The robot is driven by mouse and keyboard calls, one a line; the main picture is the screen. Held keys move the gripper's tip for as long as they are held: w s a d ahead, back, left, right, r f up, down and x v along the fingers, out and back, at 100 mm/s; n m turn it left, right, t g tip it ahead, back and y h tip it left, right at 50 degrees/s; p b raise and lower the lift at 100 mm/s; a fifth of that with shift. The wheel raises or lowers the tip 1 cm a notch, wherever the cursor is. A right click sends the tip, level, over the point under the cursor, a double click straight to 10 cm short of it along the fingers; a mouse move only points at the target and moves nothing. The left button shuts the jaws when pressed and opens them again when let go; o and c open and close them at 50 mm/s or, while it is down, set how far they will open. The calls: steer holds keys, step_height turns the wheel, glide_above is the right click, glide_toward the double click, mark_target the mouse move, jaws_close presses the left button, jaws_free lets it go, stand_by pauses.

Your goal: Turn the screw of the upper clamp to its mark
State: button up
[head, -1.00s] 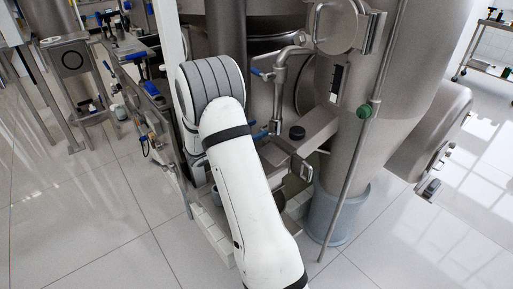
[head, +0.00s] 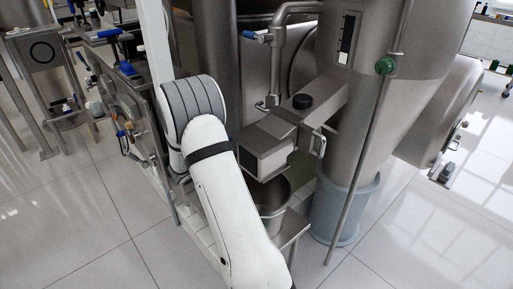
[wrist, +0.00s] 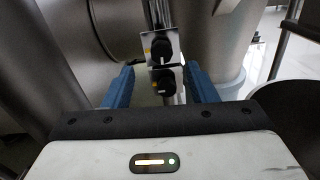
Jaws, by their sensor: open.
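In the wrist view my gripper (wrist: 160,84) is open, with a blue finger on each side and nothing gripped. Ahead of it, between the fingers in the picture, are two small metal plates, one above the other, each with a black knob. The upper knob (wrist: 160,49) appears to be the upper clamp's screw. A yellow mark (wrist: 147,50) shows at its left. The lower knob (wrist: 163,79) has a yellow patch at its upper left and a pale line. The upper knob's pointer is too small to read. In the head view my gripper and both knobs are hidden.
A thin upright pole (head: 362,150) stands to the right. Steel vessels crowd the back. Tiled floor is clear at front left and right.

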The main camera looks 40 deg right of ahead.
steer(key=d+b, duration=0.2)
steer(key=d, duration=0.6)
steer(key=shift+w+f, duration=0.2)
steer(key=shift+w, duration=0.1)
steer(key=shift+c, duration=0.3)
steer(key=c, duration=0.9)
